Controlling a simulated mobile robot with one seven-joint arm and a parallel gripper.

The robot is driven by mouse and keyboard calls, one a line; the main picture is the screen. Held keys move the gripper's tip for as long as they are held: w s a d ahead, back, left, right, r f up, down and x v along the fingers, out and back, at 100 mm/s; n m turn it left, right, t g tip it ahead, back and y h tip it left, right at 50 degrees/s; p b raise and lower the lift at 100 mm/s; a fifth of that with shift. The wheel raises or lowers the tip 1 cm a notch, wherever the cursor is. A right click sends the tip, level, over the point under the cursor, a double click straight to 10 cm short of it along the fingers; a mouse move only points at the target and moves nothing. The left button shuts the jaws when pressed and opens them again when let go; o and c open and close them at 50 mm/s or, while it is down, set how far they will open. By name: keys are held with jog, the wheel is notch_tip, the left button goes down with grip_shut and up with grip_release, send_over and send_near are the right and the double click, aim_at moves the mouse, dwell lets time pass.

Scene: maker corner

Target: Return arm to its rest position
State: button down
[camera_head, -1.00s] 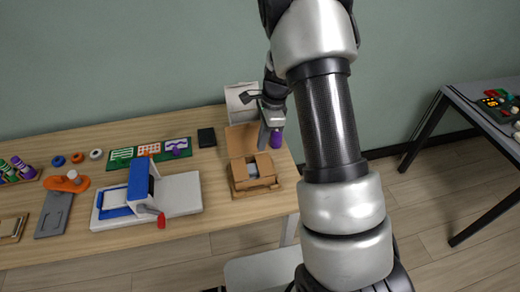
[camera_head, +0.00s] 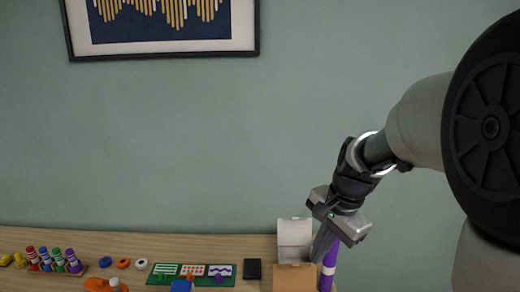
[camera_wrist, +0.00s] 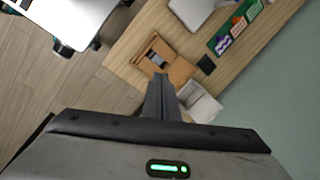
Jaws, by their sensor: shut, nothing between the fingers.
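My gripper (camera_head: 318,252) is in the lower right of the head view, at the end of my arm, pointing down. Its fingers are pressed together with nothing between them. In the wrist view the shut fingers (camera_wrist: 160,88) reach up toward an open cardboard box (camera_wrist: 181,69). The same box's flap (camera_head: 295,279) shows at the bottom of the head view, just left of the fingers. A purple cylinder (camera_head: 328,268) stands upright beside the fingers in the head view; I cannot tell whether they touch.
A white open bin (camera_head: 294,238) stands behind the cardboard box. The wall has a framed picture (camera_head: 160,45). Air above the table is clear.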

jog(key=s+r+n+t+h, duration=0.1)
jog(key=s+r+n, duration=0.3)
jog(key=s, duration=0.4)
jog(key=s+r+n+t+h+p, duration=0.1)
jog(key=s+r+n+t, duration=0.1)
jog(key=s+r+n, duration=0.3)
jog(key=s+n, duration=0.2)
jog(key=s, duration=0.2)
jog(key=shift+r+t, duration=0.3)
jog(key=shift+s+d, duration=0.1)
